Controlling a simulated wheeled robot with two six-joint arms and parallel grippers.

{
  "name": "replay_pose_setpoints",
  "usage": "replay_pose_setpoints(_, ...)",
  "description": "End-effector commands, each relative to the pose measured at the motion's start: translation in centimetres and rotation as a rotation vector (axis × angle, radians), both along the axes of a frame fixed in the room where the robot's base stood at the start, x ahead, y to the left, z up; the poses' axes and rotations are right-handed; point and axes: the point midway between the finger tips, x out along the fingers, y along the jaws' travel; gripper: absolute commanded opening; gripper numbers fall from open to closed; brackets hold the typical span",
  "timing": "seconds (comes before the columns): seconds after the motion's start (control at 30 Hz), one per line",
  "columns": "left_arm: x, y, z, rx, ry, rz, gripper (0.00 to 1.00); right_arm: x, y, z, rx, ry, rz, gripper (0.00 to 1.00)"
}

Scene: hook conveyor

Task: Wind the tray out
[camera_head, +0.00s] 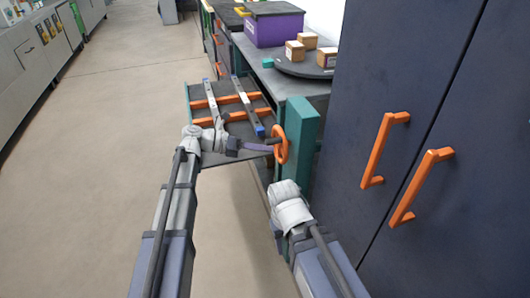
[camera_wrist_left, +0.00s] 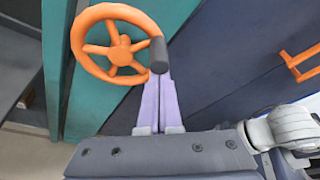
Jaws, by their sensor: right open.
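An orange handwheel (camera_head: 280,144) is mounted on a teal post (camera_head: 302,125); it also shows in the left wrist view (camera_wrist_left: 118,53). Its dark handle (camera_wrist_left: 158,55) stands out from the rim. My left gripper (camera_head: 268,147) reaches the wheel from the left; its purple fingers (camera_wrist_left: 160,100) are close together and appear shut on the handle. The tray (camera_head: 203,143) is a dark platform with orange bars left of the post. My right gripper (camera_head: 284,190) is below the wheel, apart from it; its fingers are hard to make out.
A dark blue cabinet (camera_head: 425,95) with orange handles stands close on the right. A grey bench holds a round turntable (camera_head: 300,68) with small boxes and a purple bin (camera_head: 272,27). The floor on the left is clear.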

Motion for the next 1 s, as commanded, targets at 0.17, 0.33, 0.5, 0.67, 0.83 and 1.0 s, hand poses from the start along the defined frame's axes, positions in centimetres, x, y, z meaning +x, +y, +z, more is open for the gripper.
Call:
replay_pose_setpoints(0.17, 0.8, 0.2, 0.8, -0.040, 0.130, 0.001, 0.00, 0.0, 0.0, 0.2, 0.000, 0.000, 0.000, 0.50)
replay_pose_setpoints(0.33, 1.1, 0.4, 1.1, -0.039, 0.122, 0.001, 0.00, 0.0, 0.0, 0.4, 0.000, 0.000, 0.000, 0.50)
replay_pose_setpoints(0.5, 1.5, 0.5, 1.3, -0.040, 0.120, 0.002, 0.00, 0.0, 0.0, 0.6, 0.000, 0.000, 0.000, 0.50)
replay_pose_setpoints(0.67, 1.6, 0.5, 1.4, -0.039, 0.119, 0.002, 0.00, 0.0, 0.0, 0.7, 0.000, 0.000, 0.000, 0.50)
replay_pose_setpoints(0.83, 1.7, 0.6, 1.4, -0.039, 0.119, 0.002, 0.00, 0.0, 0.0, 0.8, 0.000, 0.000, 0.000, 0.50)
replay_pose_setpoints(1.0, 1.7, 0.6, 1.4, -0.039, 0.119, 0.002, 0.00, 0.0, 0.0, 0.8, 0.000, 0.000, 0.000, 0.50)
